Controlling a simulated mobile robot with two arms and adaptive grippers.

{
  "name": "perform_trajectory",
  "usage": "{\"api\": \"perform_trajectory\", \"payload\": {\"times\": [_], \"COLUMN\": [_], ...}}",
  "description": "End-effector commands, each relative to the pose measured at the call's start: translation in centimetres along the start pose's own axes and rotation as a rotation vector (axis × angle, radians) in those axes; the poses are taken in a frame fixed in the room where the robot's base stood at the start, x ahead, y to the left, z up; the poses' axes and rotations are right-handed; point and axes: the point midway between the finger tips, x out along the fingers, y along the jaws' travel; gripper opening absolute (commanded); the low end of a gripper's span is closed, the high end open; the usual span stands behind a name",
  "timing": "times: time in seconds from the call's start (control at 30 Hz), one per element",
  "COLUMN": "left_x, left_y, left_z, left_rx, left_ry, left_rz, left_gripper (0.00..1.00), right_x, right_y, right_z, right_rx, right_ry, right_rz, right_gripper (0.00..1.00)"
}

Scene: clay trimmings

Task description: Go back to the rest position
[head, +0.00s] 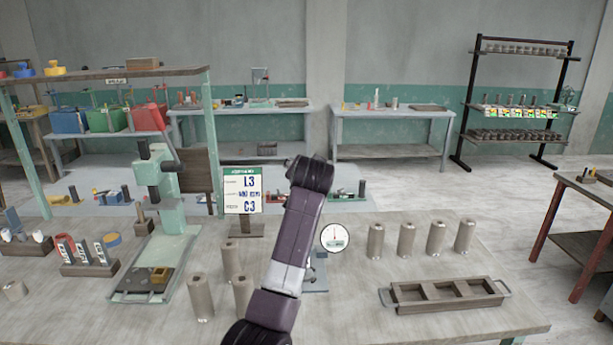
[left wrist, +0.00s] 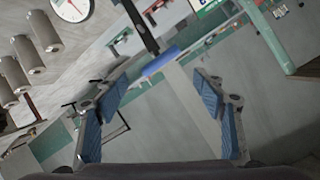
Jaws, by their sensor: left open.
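My left gripper (left wrist: 162,92) shows in the left wrist view with its two blue-padded fingers spread wide and nothing between them. The wrist view is tilted, with a round dial at its upper left and grey cylinders (left wrist: 44,32) on the left side. In the head view one of my purple arm links rises over the middle of the workbench (head: 350,290), and no gripper fingers show there. My right gripper is in neither view.
A sign (head: 243,190) and a dial scale (head: 335,237) stand close to the arm. Several grey cylinders (head: 407,239) stand behind a wooden tray (head: 446,306) at right. A green press (head: 158,190) and more cylinders (head: 200,298) stand at left. Clear bench lies front right.

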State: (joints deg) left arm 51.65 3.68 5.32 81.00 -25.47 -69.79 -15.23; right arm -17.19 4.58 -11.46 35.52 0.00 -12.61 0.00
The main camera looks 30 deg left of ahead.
Motion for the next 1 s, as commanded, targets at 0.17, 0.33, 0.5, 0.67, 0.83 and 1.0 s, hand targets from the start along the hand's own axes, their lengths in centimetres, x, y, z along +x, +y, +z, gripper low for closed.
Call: {"api": "perform_trajectory", "payload": {"times": [0.17, 0.33, 0.5, 0.67, 0.83, 1.0], "left_x": [-0.3, -0.3, -0.2, -0.2, -0.4, -2.5], "left_y": [0.0, 0.0, 0.0, 0.6, 4.2, 9.4], "left_z": [0.0, 0.0, 0.0, 0.9, 7.0, 16.2], "left_rx": [0.0, 0.0, 0.0, 0.002, 0.012, 0.024], "left_ry": [-0.001, -0.001, 0.0, -0.008, -0.06, -0.138], "left_rz": [0.001, 0.0, 0.0, 0.007, 0.056, 0.142], "left_gripper": [0.64, 0.64, 0.64, 0.64, 0.64, 0.64], "right_x": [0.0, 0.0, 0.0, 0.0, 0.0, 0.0], "right_y": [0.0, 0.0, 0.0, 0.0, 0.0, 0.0], "right_z": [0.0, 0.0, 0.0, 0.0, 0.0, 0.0], "right_rx": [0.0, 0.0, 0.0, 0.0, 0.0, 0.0], "right_ry": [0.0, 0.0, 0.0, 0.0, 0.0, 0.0], "right_rz": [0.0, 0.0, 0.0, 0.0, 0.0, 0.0], "right_gripper": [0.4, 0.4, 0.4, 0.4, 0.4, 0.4]}}
